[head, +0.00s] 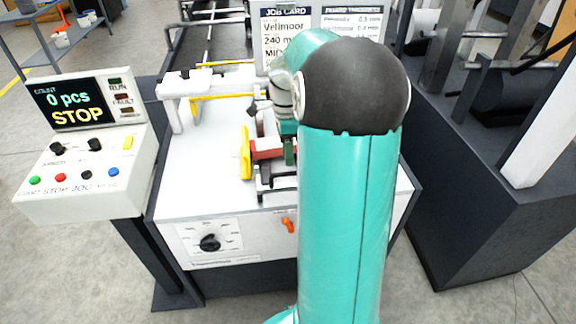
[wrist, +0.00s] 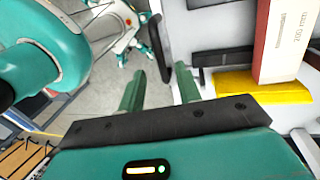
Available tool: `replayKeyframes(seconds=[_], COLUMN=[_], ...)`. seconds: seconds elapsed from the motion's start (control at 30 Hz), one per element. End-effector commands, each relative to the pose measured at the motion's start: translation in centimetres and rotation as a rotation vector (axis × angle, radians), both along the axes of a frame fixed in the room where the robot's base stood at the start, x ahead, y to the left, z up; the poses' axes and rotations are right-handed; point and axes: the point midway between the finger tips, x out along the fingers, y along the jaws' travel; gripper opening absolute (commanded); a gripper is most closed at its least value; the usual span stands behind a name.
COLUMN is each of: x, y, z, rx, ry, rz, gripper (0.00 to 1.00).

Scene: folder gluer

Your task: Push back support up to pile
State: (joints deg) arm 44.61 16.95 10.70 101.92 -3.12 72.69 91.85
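A red and white block (head: 266,149), which looks like the carton pile, sits on the white feeder table just right of a yellow guide plate (head: 245,152). In the wrist view the pile (wrist: 284,40) is at upper right, above a yellow part (wrist: 265,92). My gripper (wrist: 157,74) is open, with its two green fingers apart and nothing between them. In the head view it is mostly hidden behind my arm, with a green finger beside the pile's right end. A dark bar (wrist: 212,57) lies between the fingers and pile; I cannot tell whether it is the back support.
The control panel (head: 85,150) at left reads 0 pcs and STOP. The feeder's front face (head: 215,243) has a black dial and an orange knob (head: 288,225). A job card (head: 286,35) stands behind. A dark machine (head: 490,170) flanks the right. My arm blocks the table's right side.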

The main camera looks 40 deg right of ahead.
Motion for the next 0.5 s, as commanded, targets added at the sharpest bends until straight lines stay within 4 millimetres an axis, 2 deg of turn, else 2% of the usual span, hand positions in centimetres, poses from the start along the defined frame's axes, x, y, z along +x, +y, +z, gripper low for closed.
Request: replayKeyframes(seconds=[0.1, 0.2, 0.5], x=[-0.5, -0.6, -0.7], y=[0.3, 0.5, 0.6], z=[-2.2, -3.5, -4.6], rx=[0.002, 0.001, 0.000], ry=[0.003, 0.001, -0.001], rz=[0.000, 0.002, 0.003], gripper=[0.34, 0.34, 0.34])
